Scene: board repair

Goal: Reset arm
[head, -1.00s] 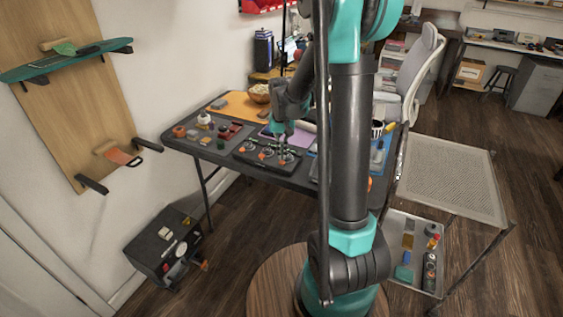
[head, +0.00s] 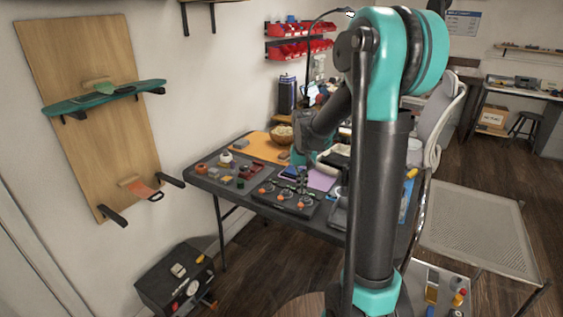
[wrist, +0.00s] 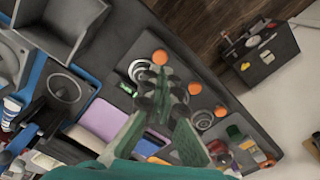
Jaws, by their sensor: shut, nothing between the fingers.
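My gripper (head: 303,182) is shut and empty, pointing down over the dark tray (head: 270,208) on the work table. In the wrist view, the gripper (wrist: 160,88) shows dark fingertips together above the same tray, which carries round metal parts (wrist: 201,119) and orange knobs (wrist: 159,57). I cannot tell the exact gap between fingertips and tray. My upper arm stands tall in the head view and hides the right part of the table.
A grey tray (head: 213,186) with small parts lies left of the dark tray. An orange mat (head: 262,148) and a bowl (head: 282,135) lie behind. A skateboard deck (head: 105,97) hangs on the wall board. A black toolbox (head: 160,287) stands on the floor; a mesh-topped cart (head: 470,220) is right.

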